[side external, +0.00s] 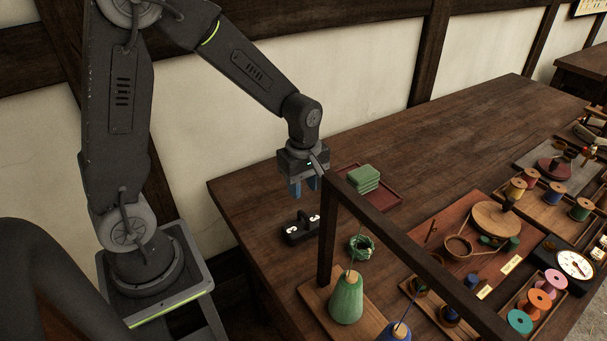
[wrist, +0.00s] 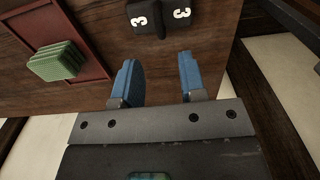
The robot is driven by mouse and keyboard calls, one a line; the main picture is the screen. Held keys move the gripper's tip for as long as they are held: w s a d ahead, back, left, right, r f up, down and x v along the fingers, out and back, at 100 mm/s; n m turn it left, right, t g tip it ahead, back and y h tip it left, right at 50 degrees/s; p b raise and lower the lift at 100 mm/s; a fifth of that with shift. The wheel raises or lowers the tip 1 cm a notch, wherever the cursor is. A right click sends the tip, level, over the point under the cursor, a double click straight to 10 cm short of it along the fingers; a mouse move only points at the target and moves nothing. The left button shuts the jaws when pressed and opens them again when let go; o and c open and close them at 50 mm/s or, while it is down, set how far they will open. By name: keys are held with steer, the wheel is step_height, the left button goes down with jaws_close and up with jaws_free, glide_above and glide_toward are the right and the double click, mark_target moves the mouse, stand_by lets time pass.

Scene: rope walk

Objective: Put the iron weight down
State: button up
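The iron weight (side external: 299,231) is a dark block with a small handle and white number 3 marks. It stands on the wooden table near its left edge. In the wrist view, the weight (wrist: 160,18) shows at the top edge, partly cut off, beyond my fingertips. My gripper (side external: 304,189) hangs above the table, a little above the weight and apart from it. In the wrist view, my gripper (wrist: 157,62) has its two blue fingers spread, with only bare table seen between them.
Green blocks (side external: 364,178) sit on a red tray (side external: 387,199) behind the weight. A dark wooden frame (side external: 327,235) rises close to its right. A green ball of twine (side external: 362,247) and green cone (side external: 346,300) stand nearby. The table's back stretch (side external: 460,125) is clear.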

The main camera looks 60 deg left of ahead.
steer(key=s+d+r+m+t, duration=0.4)
steer(key=s+r+m+t, duration=0.1)
steer(key=s+r+m, duration=0.8)
step_height(320, 180, up, 3)
steer(key=m, duration=0.5)
steer(key=shift+s+d+t, duration=0.2)
steer(key=shift+s+t, duration=0.1)
steer(key=shift+s, duration=0.05)
